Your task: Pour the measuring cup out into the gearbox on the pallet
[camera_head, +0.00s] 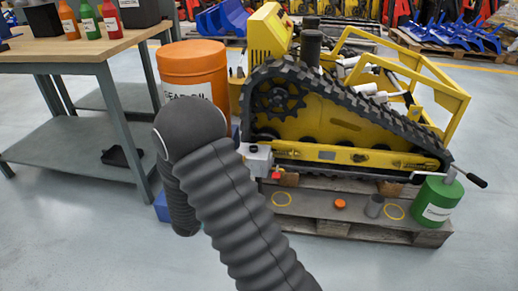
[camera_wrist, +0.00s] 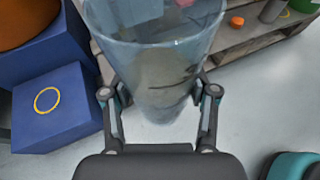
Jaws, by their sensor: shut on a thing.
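In the wrist view my gripper (camera_wrist: 159,93) is shut on a clear measuring cup (camera_wrist: 155,55), with one finger on each side of it. The cup is see-through, wide at the top of the picture and narrower toward my wrist. A dull yellowish-grey tone shows inside; I cannot tell how much it holds or how far it tilts. In the head view the gearbox (camera_head: 257,160), a small grey housing with a dark top opening and a red part, sits at the left end of the pallet (camera_head: 315,211). My arm hides my gripper and the cup there.
A yellow tracked carrier (camera_head: 340,120) stands behind the gearbox. An orange drum (camera_head: 193,72) stands left of it, over a blue box (camera_wrist: 55,105). A workbench (camera_head: 75,48) is at left.

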